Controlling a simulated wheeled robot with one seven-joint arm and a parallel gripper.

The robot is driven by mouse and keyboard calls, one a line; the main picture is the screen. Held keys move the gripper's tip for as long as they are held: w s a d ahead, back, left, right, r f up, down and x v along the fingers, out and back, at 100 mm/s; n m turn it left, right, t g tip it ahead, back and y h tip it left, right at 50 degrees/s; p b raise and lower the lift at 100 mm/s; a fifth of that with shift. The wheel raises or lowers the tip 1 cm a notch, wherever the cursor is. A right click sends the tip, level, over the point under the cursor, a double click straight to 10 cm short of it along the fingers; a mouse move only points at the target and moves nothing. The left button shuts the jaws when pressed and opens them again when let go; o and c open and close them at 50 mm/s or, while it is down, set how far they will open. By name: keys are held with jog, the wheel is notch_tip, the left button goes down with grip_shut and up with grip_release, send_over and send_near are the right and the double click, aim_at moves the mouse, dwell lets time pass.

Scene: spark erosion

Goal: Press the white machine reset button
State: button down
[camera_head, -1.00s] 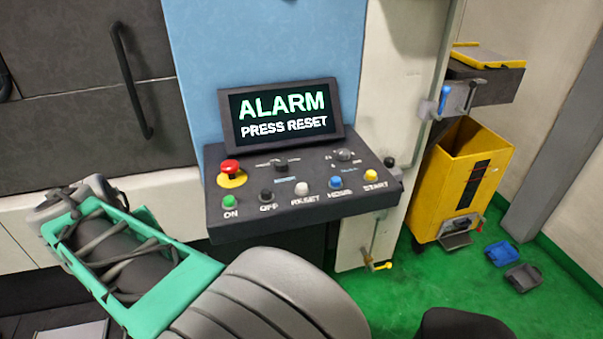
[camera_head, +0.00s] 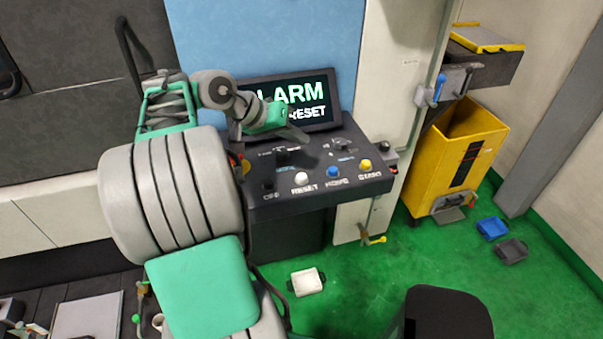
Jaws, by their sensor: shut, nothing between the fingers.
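The white reset button (camera_head: 301,179) sits on the dark control panel (camera_head: 318,198), above the label RESET, between the black OFF button (camera_head: 267,185) and the blue HOME button (camera_head: 333,172). My gripper (camera_head: 300,138) is shut and empty. It points right over the back of the panel, in front of the screen, apart from the reset button and above it in the picture. The screen (camera_head: 320,92) shows alarm text, partly hidden by my gripper. My arm hides the panel's left end, with the green ON button and most of the red emergency stop.
The yellow START button (camera_head: 366,163) is at the panel's right. A yellow bin (camera_head: 455,160) stands right of the machine. Blue (camera_head: 491,228) and grey (camera_head: 511,250) trays and a white tray (camera_head: 306,282) lie on the green floor. A dark rounded object (camera_head: 445,315) is at the bottom.

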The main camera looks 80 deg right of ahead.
aim_at(298, 177)
jog(key=shift+f, duration=0.1)
notch_tip(298, 177, down, 8)
jog(key=b, duration=0.7)
jog(key=shift+b, duration=0.4)
jog(key=shift+f, duration=0.3)
dwell(1.0)
jog(key=shift+f+b, duration=0.3)
jog(key=shift+f, duration=0.1)
jog(key=shift+f, duration=0.45)
dwell(0.4)
jog(key=shift+r, duration=0.15)
jog(key=shift+r+p, duration=0.6)
jog(key=shift+r, duration=0.1)
